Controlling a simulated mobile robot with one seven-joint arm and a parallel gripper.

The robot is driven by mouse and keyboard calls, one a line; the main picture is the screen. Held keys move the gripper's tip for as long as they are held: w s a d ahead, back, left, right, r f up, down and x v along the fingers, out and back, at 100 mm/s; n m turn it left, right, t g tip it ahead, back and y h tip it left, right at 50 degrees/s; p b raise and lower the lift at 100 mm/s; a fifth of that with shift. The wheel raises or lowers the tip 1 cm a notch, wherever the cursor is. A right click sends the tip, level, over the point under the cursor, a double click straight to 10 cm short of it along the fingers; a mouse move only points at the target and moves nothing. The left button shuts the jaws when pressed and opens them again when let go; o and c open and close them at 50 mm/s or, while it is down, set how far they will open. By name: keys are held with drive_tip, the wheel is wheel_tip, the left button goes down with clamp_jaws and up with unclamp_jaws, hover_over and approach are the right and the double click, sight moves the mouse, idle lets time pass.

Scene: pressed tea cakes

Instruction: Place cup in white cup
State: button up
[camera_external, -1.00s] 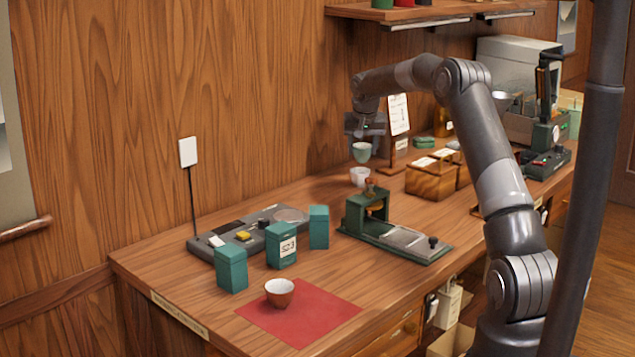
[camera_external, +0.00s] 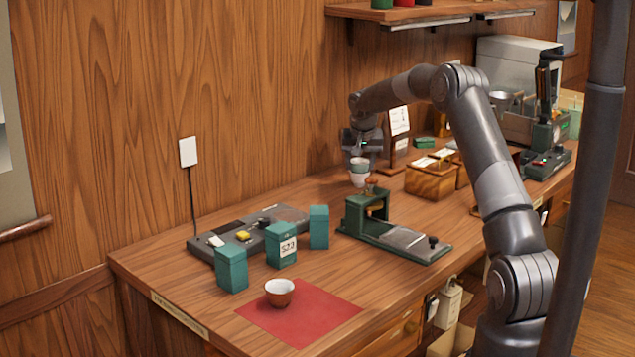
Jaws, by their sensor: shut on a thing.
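The white cup (camera_external: 359,180) stands upright on the wooden table, behind the green press. A pale green cup (camera_external: 359,163) is right above it, with its lower part at or inside the white cup's mouth; I cannot tell how deep it sits. My gripper (camera_external: 361,155) points down and is shut on the pale green cup. The fingertips are small and partly hidden in this view. A brown cup with a white inside (camera_external: 279,292) stands on the red mat (camera_external: 310,330) at the front of the table, away from my gripper.
The green press (camera_external: 395,230) stands close in front of the white cup. A wooden box (camera_external: 430,180) and a sign stand (camera_external: 399,130) are to its right. Several green tins (camera_external: 281,246) and a grey device (camera_external: 250,235) are to the left. Bare table lies left of the white cup.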

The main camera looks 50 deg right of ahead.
drive_tip(key=shift+s+f, duration=0.1)
drive_tip(key=shift+f, duration=0.5)
drive_tip(key=o, duration=0.9)
drive_tip(key=shift+f, duration=0.2)
drive_tip(key=shift+o, duration=0.3)
drive_tip(key=shift+r, duration=0.5)
drive_tip(key=v, duration=1.3)
drive_tip(key=s+a+r+n, duration=0.2)
drive_tip(key=s+a+r, duration=0.25)
drive_tip(key=a, duration=0.25)
drive_tip(key=s+a+r+n+t, duration=0.1)
drive_tip(key=s+a+r, duration=0.2)
drive_tip(key=s+a, duration=0.4)
drive_tip(key=s+a+r+n, duration=0.2)
drive_tip(key=s+a+r, duration=0.25)
drive_tip(key=a, duration=0.35)
drive_tip(key=s+a+f+n+y, duration=0.1)
drive_tip(key=s+a, duration=0.3)
drive_tip(key=s, duration=0.4)
drive_tip(key=s+a+f+n+t+y, duration=0.1)
drive_tip(key=s+a+f, duration=0.2)
drive_tip(key=s, duration=0.5)
drive_tip(key=s+a+f+n+y, duration=0.1)
drive_tip(key=s+a+f+n, duration=0.1)
drive_tip(key=s+a, duration=0.3)
drive_tip(key=s+f, duration=0.1)
drive_tip(key=s, duration=0.3)
